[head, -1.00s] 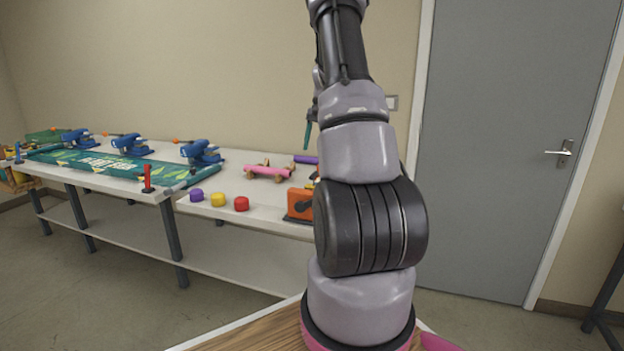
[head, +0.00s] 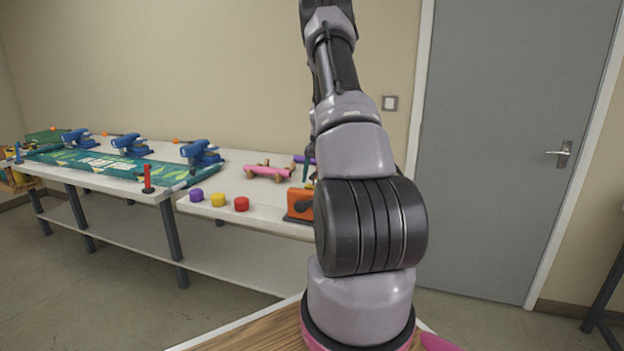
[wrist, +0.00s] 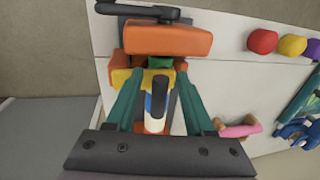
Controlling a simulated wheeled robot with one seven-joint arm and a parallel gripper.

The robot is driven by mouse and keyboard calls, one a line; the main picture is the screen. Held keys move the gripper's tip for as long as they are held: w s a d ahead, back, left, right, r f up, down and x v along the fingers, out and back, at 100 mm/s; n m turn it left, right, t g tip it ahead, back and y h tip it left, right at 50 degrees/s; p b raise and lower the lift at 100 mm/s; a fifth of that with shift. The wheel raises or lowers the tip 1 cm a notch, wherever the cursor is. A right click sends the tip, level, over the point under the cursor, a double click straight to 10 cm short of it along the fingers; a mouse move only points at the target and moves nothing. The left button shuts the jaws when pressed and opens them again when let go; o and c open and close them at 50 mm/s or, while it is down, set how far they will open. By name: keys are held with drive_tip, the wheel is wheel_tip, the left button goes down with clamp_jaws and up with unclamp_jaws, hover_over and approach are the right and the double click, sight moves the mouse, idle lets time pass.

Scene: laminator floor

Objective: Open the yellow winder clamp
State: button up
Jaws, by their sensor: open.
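The orange winder (head: 298,204) stands at the right end of the near table, partly behind my arm in the head view. In the wrist view its orange body (wrist: 168,40) fills the upper middle. The yellow clamp part (wrist: 150,76) lies just below that body, and a white-and-blue piece (wrist: 157,100) extends from it towards my palm. My gripper (wrist: 160,80) is open, with its two teal fingers on either side of these parts. Whether the fingers touch them I cannot tell. In the head view one teal finger (head: 306,170) shows beside the winder; the rest is hidden.
Purple (head: 196,195), yellow (head: 218,200) and red (head: 241,204) knobs sit along the table's front edge. A pink roller piece (head: 268,171) lies behind them. Blue clamps (head: 201,152) and a green banner (head: 97,161) are on the left table. A grey door (head: 515,150) is at right.

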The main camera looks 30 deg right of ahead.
clamp_jaws()
idle(1.5)
